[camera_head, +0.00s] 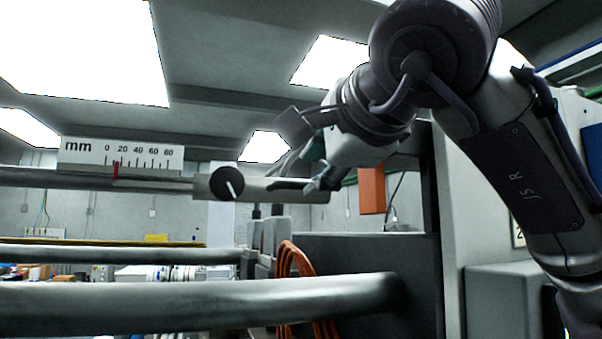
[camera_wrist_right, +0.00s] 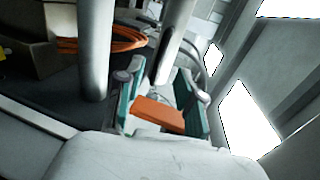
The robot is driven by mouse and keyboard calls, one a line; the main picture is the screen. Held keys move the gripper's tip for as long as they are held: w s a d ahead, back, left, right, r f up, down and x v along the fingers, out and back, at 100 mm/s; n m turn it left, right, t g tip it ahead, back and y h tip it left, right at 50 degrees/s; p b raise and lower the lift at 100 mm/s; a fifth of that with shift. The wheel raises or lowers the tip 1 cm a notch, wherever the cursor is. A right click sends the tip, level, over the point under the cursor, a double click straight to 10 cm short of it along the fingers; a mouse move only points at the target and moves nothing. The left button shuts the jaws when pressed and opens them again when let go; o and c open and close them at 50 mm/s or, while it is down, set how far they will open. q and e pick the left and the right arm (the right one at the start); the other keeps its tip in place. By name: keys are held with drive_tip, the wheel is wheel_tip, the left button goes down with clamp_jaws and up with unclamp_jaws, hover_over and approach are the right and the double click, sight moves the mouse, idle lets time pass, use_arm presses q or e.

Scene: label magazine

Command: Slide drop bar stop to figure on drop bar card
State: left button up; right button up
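The drop bar (camera_head: 60,179) is a grey horizontal rod at the left in the head view. A white mm scale (camera_head: 120,154) marked 0 to 80 stands above it, with a red pointer (camera_head: 115,171) between 0 and 20. A thicker grey sleeve with a black knob (camera_head: 227,183), apparently the stop, sits right of the scale. My right gripper (camera_head: 305,187) is at the sleeve's right end. In the right wrist view its teal-padded fingers (camera_wrist_right: 160,95) are apart, with a grey rod (camera_wrist_right: 178,35) reaching toward the gap. Contact is unclear. My left gripper is out of view.
An orange block (camera_head: 372,190) shows right of the sleeve, and an orange piece (camera_wrist_right: 158,114) shows between the fingers in the wrist view. Thick rails (camera_head: 200,303) cross below the bar. Orange cable (camera_head: 292,262) hangs near them. A card (camera_head: 518,236) at right is mostly hidden.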

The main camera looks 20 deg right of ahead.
sight(302, 185)
drive_tip(key=p+x, duration=0.1)
drive_tip(key=x, duration=0.3)
drive_tip(key=shift+w, duration=0.15)
drive_tip(key=shift+p+x, duration=0.4)
drive_tip(key=shift+x, duration=0.55)
drive_tip(key=shift+w+f, duration=0.15)
drive_tip(key=shift+w, duration=0.05)
drive_tip(key=shift+c, duration=0.3)
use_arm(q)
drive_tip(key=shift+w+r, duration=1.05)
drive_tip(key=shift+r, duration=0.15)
use_arm(e)
clamp_jaws()
